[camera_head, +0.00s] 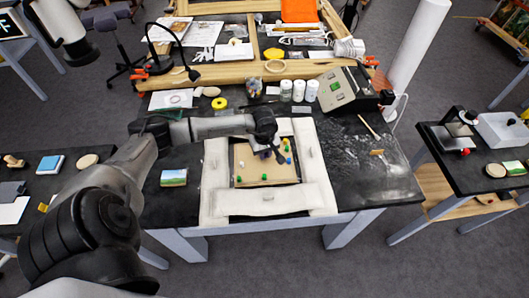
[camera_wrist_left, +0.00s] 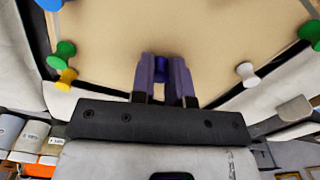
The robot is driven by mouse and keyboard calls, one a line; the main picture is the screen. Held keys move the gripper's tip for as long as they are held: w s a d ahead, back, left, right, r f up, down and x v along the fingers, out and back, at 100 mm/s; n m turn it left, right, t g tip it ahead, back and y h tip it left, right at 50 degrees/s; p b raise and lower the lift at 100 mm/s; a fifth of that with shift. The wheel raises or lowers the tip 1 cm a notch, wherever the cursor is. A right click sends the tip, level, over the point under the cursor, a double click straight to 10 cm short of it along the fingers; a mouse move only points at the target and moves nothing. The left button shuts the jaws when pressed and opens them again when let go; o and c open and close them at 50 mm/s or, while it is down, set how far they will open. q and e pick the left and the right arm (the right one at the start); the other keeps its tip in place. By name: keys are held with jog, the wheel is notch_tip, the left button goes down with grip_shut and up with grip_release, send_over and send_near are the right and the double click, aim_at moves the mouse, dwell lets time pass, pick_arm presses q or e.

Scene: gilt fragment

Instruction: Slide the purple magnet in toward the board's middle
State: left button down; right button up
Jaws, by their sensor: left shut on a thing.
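The tan board (camera_head: 247,176) lies in the white padded frame on the black table, with several coloured magnets on it. My left gripper (camera_head: 273,149) reaches over its upper right part, pointing down. In the left wrist view the two fingers (camera_wrist_left: 165,80) are shut on the purple magnet (camera_wrist_left: 161,65), which shows between their tips against the board. The fingers hide part of it. In the head view the gripper largely covers the magnet. My right gripper is not in view.
Close to the gripper are a blue magnet (camera_head: 288,147) and a green magnet (camera_head: 289,160). A yellow magnet (camera_wrist_left: 66,77) and a white magnet (camera_wrist_left: 246,72) show near the board's edge. The board's lower left part is mostly clear. White padding (camera_head: 275,201) borders it.

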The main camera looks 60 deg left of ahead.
pick_arm(q)
jog(key=c, duration=1)
grip_release()
jog(key=shift+c, duration=0.2)
jog(key=shift+r, duration=0.1)
notch_tip(320, 180, up, 14)
jog(key=shift+f, duration=0.2)
